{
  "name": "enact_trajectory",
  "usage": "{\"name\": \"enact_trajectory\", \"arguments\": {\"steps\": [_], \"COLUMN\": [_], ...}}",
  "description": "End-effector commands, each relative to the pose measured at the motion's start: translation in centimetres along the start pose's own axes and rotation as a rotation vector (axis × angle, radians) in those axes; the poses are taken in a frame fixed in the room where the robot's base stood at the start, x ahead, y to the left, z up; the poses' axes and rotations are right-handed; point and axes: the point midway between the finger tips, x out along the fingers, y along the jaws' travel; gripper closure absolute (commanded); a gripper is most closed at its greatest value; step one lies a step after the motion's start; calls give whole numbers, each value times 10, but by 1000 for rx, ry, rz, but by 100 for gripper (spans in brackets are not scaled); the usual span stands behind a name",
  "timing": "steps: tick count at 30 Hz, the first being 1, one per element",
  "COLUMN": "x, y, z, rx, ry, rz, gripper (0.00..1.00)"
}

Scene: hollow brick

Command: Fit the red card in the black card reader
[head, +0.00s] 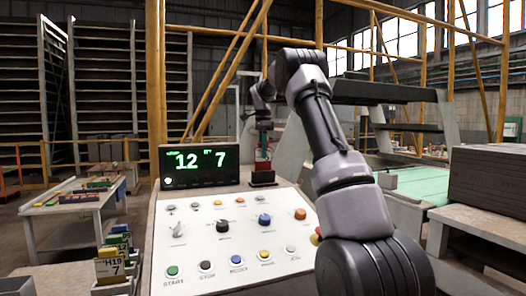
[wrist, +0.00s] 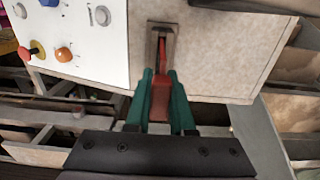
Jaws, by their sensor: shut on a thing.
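The black card reader (head: 262,181) stands at the back right corner of the sloped control panel. The red card (head: 262,166) is upright directly above it, its lower edge meeting the reader's top. My gripper (head: 264,146) is above the reader and shut on the card. In the wrist view, the green fingers of my gripper (wrist: 160,76) hold the red card (wrist: 160,100) between them. The card's far end lines up with the narrow slot of the reader (wrist: 153,32) and overlaps it. I cannot tell how deep it sits.
The pale control panel (head: 215,262) carries several buttons and knobs, with a display (head: 199,167) reading 12 and 7 left of the reader. A red-and-yellow knob (wrist: 37,50) shows in the wrist view. Tables and racks stand farther off.

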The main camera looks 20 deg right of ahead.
Motion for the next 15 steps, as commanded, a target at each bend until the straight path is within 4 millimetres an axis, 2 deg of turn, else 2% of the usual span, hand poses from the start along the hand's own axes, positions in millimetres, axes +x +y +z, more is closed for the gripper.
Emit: {"name": "enact_trajectory", "arguments": {"steps": [15], "x": [9], "y": [0], "z": [0], "rx": [0], "ry": [0], "rz": [0], "gripper": [100]}}
